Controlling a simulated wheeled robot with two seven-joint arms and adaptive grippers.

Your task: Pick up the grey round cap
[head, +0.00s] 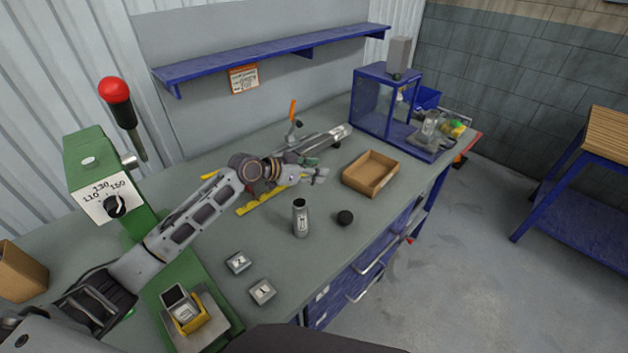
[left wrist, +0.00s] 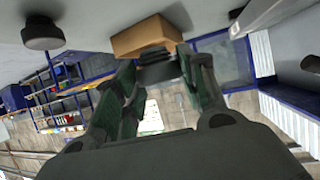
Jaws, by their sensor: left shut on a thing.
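My left gripper (head: 316,174) reaches in from the left, above the middle of the bench. In the left wrist view its two fingers (left wrist: 161,76) are closed on a small dark grey round piece, the grey round cap (left wrist: 158,62). The fingers hide part of it, and in the head view it is small and hard to make out. A separate black round cap (head: 345,217) lies on the bench, right of a metal cylinder; it also shows in the left wrist view (left wrist: 42,33). My right gripper is not in view.
An open cardboard box (head: 371,174) stands right of the gripper. An upright metal cylinder (head: 300,218) and two small metal blocks (head: 238,262) stand nearer. A green press (head: 95,170) is at left, a blue-framed enclosure (head: 385,105) at the far end. Bench right of the black cap is clear.

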